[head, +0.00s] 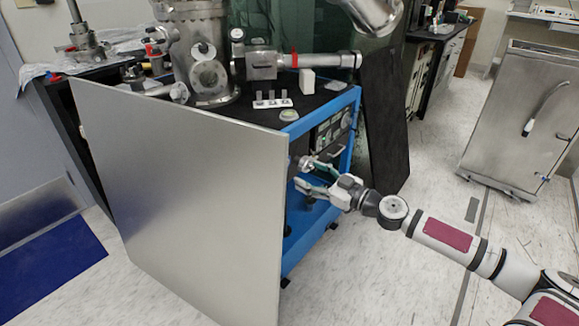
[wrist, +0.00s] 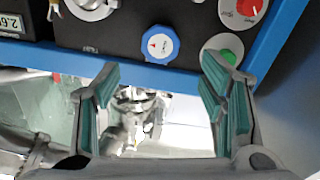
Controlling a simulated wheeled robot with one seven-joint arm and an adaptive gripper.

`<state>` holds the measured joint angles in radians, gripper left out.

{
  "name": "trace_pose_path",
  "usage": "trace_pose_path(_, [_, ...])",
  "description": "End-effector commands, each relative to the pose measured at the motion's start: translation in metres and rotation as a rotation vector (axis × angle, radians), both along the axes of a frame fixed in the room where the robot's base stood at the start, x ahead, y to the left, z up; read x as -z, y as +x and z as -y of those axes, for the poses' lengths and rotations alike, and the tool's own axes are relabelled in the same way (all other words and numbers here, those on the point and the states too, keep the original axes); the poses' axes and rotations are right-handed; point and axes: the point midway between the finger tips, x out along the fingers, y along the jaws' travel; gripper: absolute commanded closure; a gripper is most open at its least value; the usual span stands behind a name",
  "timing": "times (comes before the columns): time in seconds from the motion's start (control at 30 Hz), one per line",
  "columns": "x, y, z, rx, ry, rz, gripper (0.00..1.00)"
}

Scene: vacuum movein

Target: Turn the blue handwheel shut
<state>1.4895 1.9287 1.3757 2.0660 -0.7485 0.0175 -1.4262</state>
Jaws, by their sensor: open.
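The blue handwheel (wrist: 151,46) is a scalloped blue knob with a white face and a small red mark, on a black panel in the wrist view. I cannot make it out in the head view. My gripper (wrist: 159,70) is open and empty, with its two teal-padded fingers apart. In the wrist view the handwheel lies just beyond and between the fingertips, and no finger appears to touch it. In the head view my gripper (head: 304,174) is at the front of the blue-framed cart, partly beside the panel door.
A large grey panel door (head: 190,200) stands to the left of my gripper. The blue frame (head: 340,108) edges the black panel. A red knob (wrist: 250,8) and a green button (wrist: 228,56) sit right of the handwheel. Open floor (head: 400,260) lies to the right.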

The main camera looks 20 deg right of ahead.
Motion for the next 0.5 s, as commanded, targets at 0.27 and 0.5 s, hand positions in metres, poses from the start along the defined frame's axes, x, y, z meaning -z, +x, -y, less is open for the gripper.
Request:
trace_pose_path(0.27, [0.001, 0.041, -0.032, -0.005, 0.000, -0.002, 0.36])
trace_pose_path(0.5, [0.001, 0.061, -0.045, -0.002, 0.001, -0.001, 0.36])
